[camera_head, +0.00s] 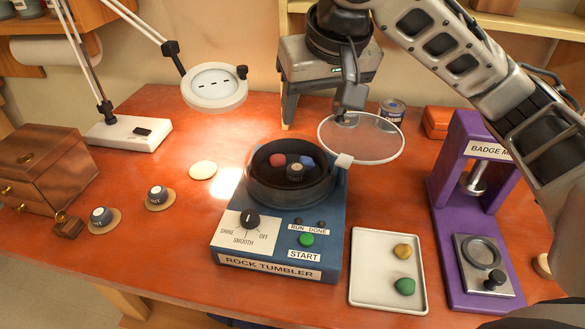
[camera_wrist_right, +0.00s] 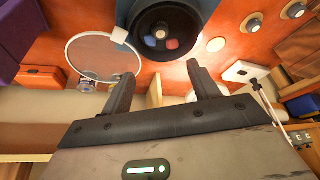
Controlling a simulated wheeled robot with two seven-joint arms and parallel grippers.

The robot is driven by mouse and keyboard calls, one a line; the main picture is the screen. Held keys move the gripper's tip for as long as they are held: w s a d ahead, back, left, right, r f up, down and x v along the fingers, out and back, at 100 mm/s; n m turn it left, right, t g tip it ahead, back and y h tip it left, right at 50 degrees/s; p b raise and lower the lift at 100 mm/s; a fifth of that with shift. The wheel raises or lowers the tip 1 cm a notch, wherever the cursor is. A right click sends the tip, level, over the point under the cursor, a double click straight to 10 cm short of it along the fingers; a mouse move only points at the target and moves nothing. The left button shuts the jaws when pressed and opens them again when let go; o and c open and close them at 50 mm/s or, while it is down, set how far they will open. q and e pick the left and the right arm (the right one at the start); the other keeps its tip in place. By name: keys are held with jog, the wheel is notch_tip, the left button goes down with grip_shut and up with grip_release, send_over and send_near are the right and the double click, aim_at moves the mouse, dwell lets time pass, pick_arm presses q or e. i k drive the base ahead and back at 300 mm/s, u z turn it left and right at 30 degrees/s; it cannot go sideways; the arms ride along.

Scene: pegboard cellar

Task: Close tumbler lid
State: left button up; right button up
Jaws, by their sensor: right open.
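The rock tumbler (camera_head: 268,262) is a blue box with a round dark drum (camera_head: 262,190). Red, blue and dark pieces lie inside the open drum. Its clear round lid with a pale rim (camera_head: 362,140) stands swung open to the right, joined by a white tab (camera_head: 343,160). In the wrist view the lid (camera_wrist_right: 100,58) is left of the drum (camera_wrist_right: 142,32). My right gripper (camera_head: 317,116) is open and empty behind the drum, one finger overlapping the lid's far left edge; I cannot tell whether they touch. Both fingers (camera_wrist_right: 160,78) show in the wrist view. My left gripper is out of view.
A white tray (camera_head: 366,300) with two stones and a purple badge press (camera_head: 452,190) stand right of the tumbler. A magnifier lamp (camera_head: 215,88), a pale disc (camera_head: 203,170), two dark jars on coasters and a wooden drawer box (camera_head: 45,165) are left. An orange box (camera_head: 436,122) and can (camera_head: 392,108) sit behind.

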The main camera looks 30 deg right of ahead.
aim_at(344, 161)
jog(key=k, duration=1)
